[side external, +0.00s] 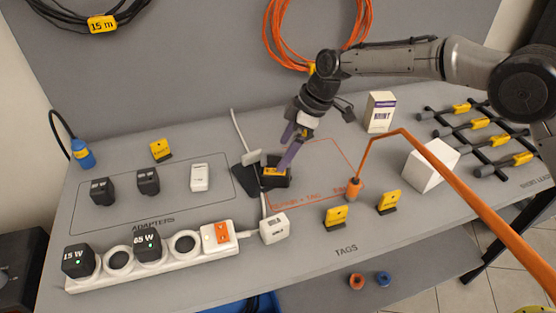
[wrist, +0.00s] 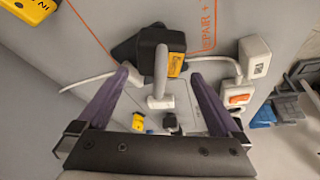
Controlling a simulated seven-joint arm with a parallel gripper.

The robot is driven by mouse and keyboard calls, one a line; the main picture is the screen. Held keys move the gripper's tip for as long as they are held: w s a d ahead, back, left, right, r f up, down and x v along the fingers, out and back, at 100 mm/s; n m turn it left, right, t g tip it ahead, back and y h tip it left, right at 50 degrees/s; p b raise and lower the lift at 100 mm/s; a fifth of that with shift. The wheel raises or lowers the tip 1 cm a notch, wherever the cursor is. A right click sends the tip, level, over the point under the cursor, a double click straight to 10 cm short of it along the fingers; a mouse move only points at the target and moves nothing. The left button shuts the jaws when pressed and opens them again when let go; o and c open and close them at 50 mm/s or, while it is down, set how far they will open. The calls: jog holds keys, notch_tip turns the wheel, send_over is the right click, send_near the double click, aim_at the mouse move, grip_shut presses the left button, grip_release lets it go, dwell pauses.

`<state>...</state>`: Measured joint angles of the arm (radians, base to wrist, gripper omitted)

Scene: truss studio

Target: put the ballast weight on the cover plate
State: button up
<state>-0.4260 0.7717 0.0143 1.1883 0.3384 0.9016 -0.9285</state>
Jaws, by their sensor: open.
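A black block with a yellow label (side external: 277,172), which looks like the ballast weight, stands mid-bench; it also shows in the wrist view (wrist: 150,45). A flat dark plate (side external: 244,181), likely the cover plate, lies at its left and also shows in the wrist view (wrist: 124,51). Block and plate overlap in both views; I cannot tell whether the block rests on the plate. My gripper (side external: 278,160) is open, its purple fingers low around the block's area. In the wrist view its fingertips (wrist: 160,80) are spread, with a white upright piece (wrist: 160,75) appearing between them.
A white cable (side external: 238,130) runs close by on the left. A white adapter (side external: 274,228) and power strip (side external: 150,258) lie in front. The orange-outlined area right of the block is mostly clear.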

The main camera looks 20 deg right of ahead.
jog(key=v, duration=0.6)
jog(key=shift+f, duration=0.1)
jog(key=s+d+r+m+t+h, duration=0.1)
jog(key=s+d+r+m, duration=0.2)
jog(key=s+d+r, duration=0.45)
jog(key=s+d+r+m+t+h, duration=0.1)
jog(key=s+d+r+m, duration=0.35)
jog(key=s+d, duration=0.5)
jog(key=s+d+f+m+t+h, duration=0.1)
jog(key=s+d+f+m, duration=0.1)
jog(key=s+d, duration=0.4)
jog(key=s+d+f+m+t+h, duration=0.1)
jog(key=s+d+f+m, duration=0.2)
jog(key=s, duration=1.1)
jog(key=d+m, duration=0.1)
jog(key=d, duration=0.2)
jog(key=shift+f, duration=0.2)
